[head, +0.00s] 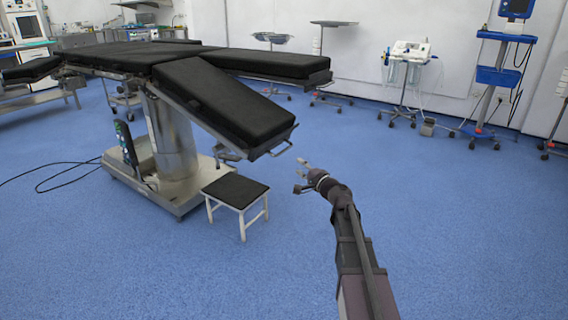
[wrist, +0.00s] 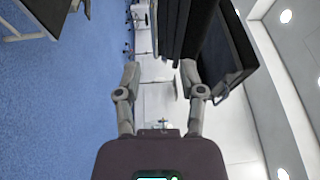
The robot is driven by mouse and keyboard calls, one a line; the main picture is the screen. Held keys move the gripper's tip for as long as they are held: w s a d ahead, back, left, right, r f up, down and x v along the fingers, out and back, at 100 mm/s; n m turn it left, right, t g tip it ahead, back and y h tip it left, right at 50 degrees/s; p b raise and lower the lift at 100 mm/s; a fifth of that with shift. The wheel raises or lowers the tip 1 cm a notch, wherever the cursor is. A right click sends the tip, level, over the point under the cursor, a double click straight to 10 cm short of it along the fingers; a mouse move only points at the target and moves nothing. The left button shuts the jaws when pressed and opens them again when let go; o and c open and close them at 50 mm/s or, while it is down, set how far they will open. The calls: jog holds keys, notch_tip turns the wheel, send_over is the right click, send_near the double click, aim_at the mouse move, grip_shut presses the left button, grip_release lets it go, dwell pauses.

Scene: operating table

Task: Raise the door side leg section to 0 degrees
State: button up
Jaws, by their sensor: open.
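The operating table has two black padded leg sections in the head view. The near leg section (head: 222,100) slopes down toward the floor, with a metal rail (head: 276,139) at its lower end. The other leg section (head: 268,63) lies about level behind it. My gripper (head: 301,174) is open and empty, a little to the right of and below the sloping section's lower end, not touching it. In the wrist view my gripper (wrist: 161,76) shows its two fingers spread apart. A dark padded section with a metal edge (wrist: 228,58) shows beyond the right finger.
A small black-topped step stool (head: 237,190) stands on the floor below the sloping section. The table's steel column (head: 168,130) and base are to its left. Wheeled stands, including a blue one (head: 497,76), line the back wall. The blue floor around my arm is clear.

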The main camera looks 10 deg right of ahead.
aim_at(284, 150)
jog(key=shift+w+d+f+m+t+h+b, duration=0.15)
jog(key=shift+w+d+f+m+t+b, duration=0.1)
jog(key=shift+d+f+m+b, duration=0.2)
jog(key=shift+w+d+f+m+t+h+b, duration=0.15)
jog(key=shift+w+d+f+m+b, duration=0.15)
jog(key=shift+d, duration=0.2)
jog(key=p+x, duration=0.1)
jog(key=x, duration=1.2)
jog(key=shift+w+a+p, duration=0.1)
jog(key=shift+w+p, duration=0.2)
jog(key=shift+w, duration=0.05)
grip_shut()
jog(key=shift+r, duration=0.1)
